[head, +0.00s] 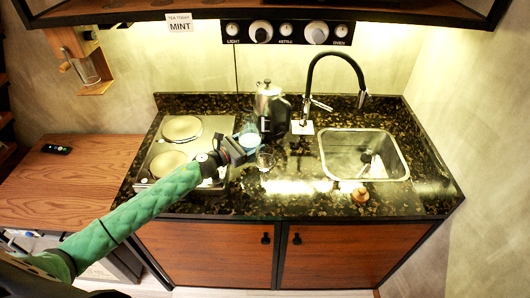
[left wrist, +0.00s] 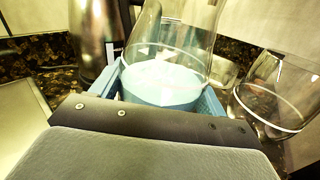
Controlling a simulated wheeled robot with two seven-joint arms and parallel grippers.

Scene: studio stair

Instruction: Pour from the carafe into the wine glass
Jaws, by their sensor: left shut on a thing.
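The carafe (head: 250,138) is clear glass with a pale, milky blue-white content in its lower part. My left gripper (head: 240,148) is shut on it, over the counter beside the hob. In the left wrist view the carafe (left wrist: 165,80) stands between the blue fingers of the gripper (left wrist: 165,92) and looks close to upright. The wine glass (head: 265,160) is clear and stands on the counter just right of the carafe. It also shows in the left wrist view (left wrist: 280,95), at the right, apart from the carafe. I cannot tell whether the carafe touches the counter. My right gripper is out of view.
A steel kettle (head: 270,108) stands close behind the carafe. A two-plate hob (head: 157,160) lies to the left. The black tap (head: 335,55) and the sink (head: 340,145) are to the right. A small brown object (head: 360,195) sits near the front edge. Dark counter (head: 290,200) is clear in front.

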